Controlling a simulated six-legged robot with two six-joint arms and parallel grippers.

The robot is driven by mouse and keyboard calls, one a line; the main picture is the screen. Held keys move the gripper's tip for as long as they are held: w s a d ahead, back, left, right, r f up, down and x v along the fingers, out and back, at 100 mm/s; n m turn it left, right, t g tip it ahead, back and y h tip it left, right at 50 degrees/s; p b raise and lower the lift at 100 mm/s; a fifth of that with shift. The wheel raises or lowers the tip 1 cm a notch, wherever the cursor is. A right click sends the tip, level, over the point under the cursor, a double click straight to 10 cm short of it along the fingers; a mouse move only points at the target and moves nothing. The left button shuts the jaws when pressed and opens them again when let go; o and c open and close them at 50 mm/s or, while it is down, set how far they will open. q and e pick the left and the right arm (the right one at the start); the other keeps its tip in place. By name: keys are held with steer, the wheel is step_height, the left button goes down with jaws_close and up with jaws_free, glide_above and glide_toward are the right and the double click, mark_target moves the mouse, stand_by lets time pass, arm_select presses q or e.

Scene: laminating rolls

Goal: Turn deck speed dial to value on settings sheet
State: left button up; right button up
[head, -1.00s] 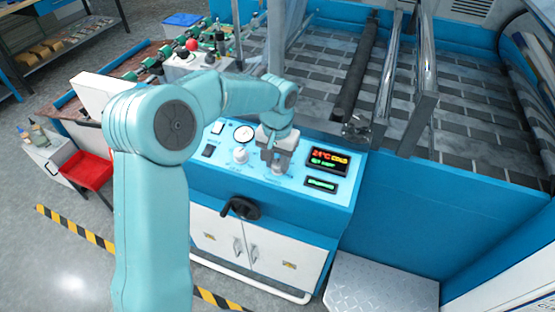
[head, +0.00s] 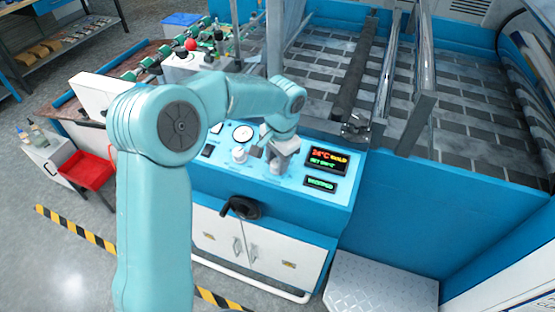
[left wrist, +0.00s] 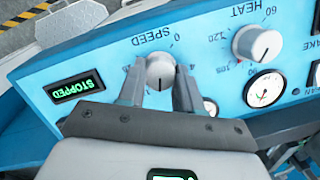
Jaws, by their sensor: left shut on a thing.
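The speed dial (left wrist: 160,70) is a grey-white knob with a dark pointer line on the blue control panel (left wrist: 110,60), under the printed word SPEED. My left gripper (left wrist: 160,78) is shut on it, one finger on each side. In the head view my left gripper (head: 279,167) is over the panel and hides the dial. The pointer's exact value is too small to read. A small display (left wrist: 75,90) reads STOPPED in green. I cannot make out a settings sheet. My right gripper is in neither view.
The heat dial (left wrist: 258,44) and a round gauge (left wrist: 264,88) sit beside the speed dial. A larger display (head: 327,160) is right of my gripper. Rollers (head: 355,80) lie behind the panel.

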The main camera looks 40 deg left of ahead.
arm_select(q)
steer(key=shift+r, duration=0.1)
steer(key=o, duration=1)
steer(key=shift+s, duration=0.1)
steer(key=shift+o, duration=0.2)
steer(key=shift+r, duration=0.2)
step_height(320, 180, up, 16)
steer(key=d, duration=0.1)
steer(key=shift+d, duration=0.15)
